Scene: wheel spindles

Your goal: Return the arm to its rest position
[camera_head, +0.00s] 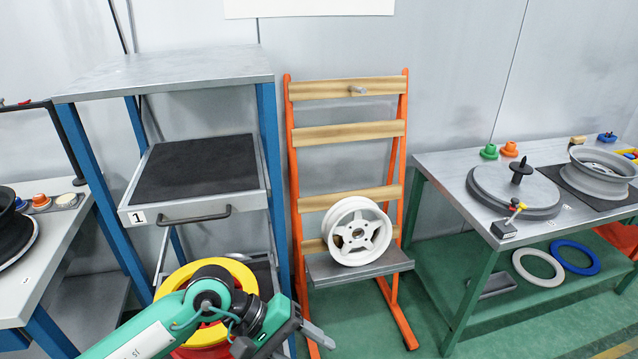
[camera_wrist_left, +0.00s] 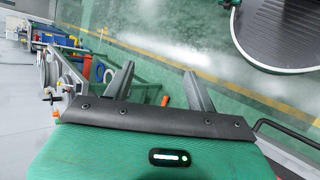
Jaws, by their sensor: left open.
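My left arm comes in from the bottom left of the head view. Its gripper (camera_head: 310,338) is at the bottom centre, in front of the blue shelf rack and below the orange stand. In the left wrist view the two fingers (camera_wrist_left: 158,88) stand apart with nothing between them, so it is open and empty. Green floor shows beyond the fingers. My right gripper is in neither view.
A yellow and red wheel (camera_head: 240,273) on the rack is partly hidden behind my arm. A white wheel (camera_head: 358,231) rests on the orange stand (camera_head: 397,215). A green-legged table (camera_head: 447,175) with a grey wheel (camera_head: 602,172) stands right. Another table (camera_head: 60,240) is left.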

